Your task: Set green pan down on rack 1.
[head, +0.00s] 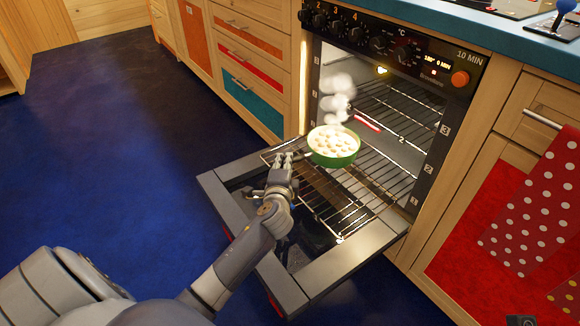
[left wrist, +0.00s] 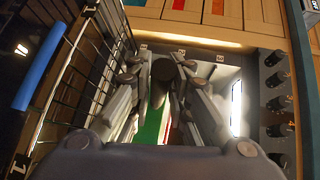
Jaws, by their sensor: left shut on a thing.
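The green pan (head: 334,158), filled with pale round pieces and steaming, is near the oven mouth over the pulled-out wire rack. My left gripper (head: 284,160) is shut on the pan's handle, left of the pan. In the left wrist view, the handle's dark end (left wrist: 163,72) is between the fingers and part of the green pan (left wrist: 152,125) shows below. The low pulled-out rack (head: 345,215), seemingly rack 1, reaches over the open door. I cannot tell whether the pan touches it.
The open oven door (head: 350,262) lies flat below the rack. Another rack (head: 395,106) is higher inside the oven. Wooden drawers (head: 245,60) stand left of the oven, and a red dotted towel (head: 535,215) hangs at right. The blue floor (head: 110,150) at left is clear.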

